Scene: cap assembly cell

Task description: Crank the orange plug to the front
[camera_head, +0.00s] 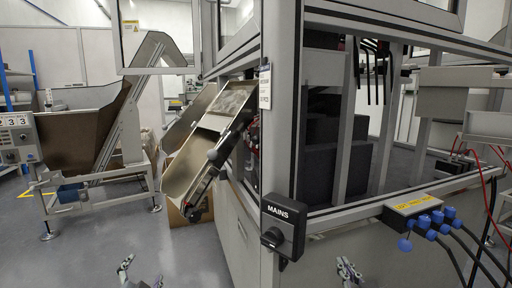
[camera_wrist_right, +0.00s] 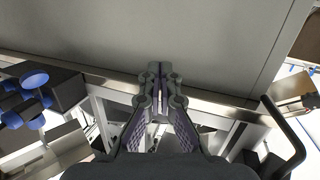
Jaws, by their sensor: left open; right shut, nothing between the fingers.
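I cannot make out an orange plug in either view. A grey socket box (camera_head: 405,207) with a yellow label is on the right side of the cell, with several blue plugs (camera_head: 437,216) and black cables. Blue plugs (camera_wrist_right: 35,78) also show at the left of the right wrist view. My left gripper (camera_head: 142,274) is open and empty at the bottom edge, in front of the cell. My right gripper (camera_head: 349,268) is shut and empty, low, left of and below the blue plugs. Its closed fingers (camera_wrist_right: 160,72) point at a plain grey panel.
A black MAINS switch box (camera_head: 285,225) is on the cell's front corner post. A metal chute (camera_head: 195,165) slopes down left of it, and a hopper (camera_head: 85,130) stands further left. Loose cables (camera_head: 485,245) hang at right. The grey floor at lower left is clear.

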